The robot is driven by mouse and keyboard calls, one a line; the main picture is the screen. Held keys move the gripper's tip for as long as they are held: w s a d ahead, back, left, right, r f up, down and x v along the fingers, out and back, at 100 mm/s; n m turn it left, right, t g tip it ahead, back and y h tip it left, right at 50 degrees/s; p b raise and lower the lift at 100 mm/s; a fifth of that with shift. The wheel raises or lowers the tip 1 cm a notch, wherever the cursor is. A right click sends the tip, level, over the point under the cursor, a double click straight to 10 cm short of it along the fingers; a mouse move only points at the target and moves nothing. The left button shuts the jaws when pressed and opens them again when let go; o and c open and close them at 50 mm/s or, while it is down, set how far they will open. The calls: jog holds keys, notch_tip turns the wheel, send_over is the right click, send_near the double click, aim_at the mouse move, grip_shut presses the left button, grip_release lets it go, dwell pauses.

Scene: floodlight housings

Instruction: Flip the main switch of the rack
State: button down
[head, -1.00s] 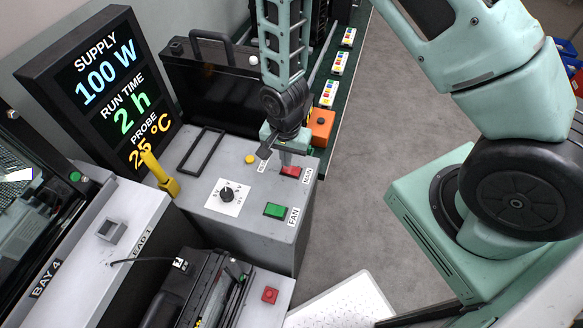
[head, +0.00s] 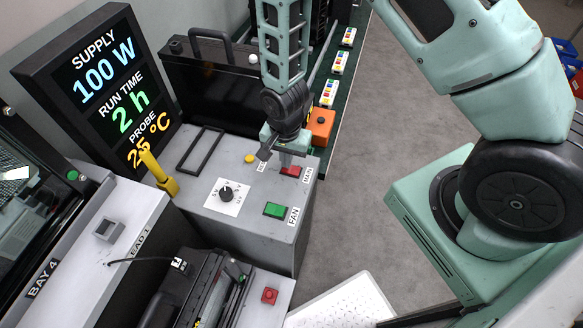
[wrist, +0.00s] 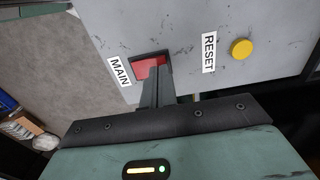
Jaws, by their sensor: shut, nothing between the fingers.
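The red main switch (head: 291,170) sits on the top of the grey rack (head: 240,222), beside a label that reads MAIN in the wrist view. The switch also shows in the wrist view (wrist: 149,66), partly hidden behind my fingers. My gripper (wrist: 157,76) is shut and empty, with its fingertips at the red switch. In the head view my gripper (head: 284,158) points down at the switch from behind. Whether the fingertips touch it I cannot tell.
A yellow reset button (wrist: 242,48) is beside the switch. A green fan switch (head: 275,209), a black dial (head: 226,194) and a yellow lever (head: 158,172) share the rack top. A display (head: 100,85) stands behind at left.

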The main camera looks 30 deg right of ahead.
jog(key=shift+f, duration=0.4)
jog(key=shift+r+p, duration=2.35)
jog(key=shift+r, duration=1.2)
jog(key=s+a+r+n+y+b, duration=0.1)
jog(key=s+a+r+n+b, duration=0.55)
jog(key=r+n, duration=0.4)
jog(key=s+r+n+b, duration=0.3)
jog(key=s+r+n, duration=0.3)
jog(key=s, duration=0.5)
jog(key=shift+s+r, duration=0.25)
jog(key=shift+s, duration=0.05)
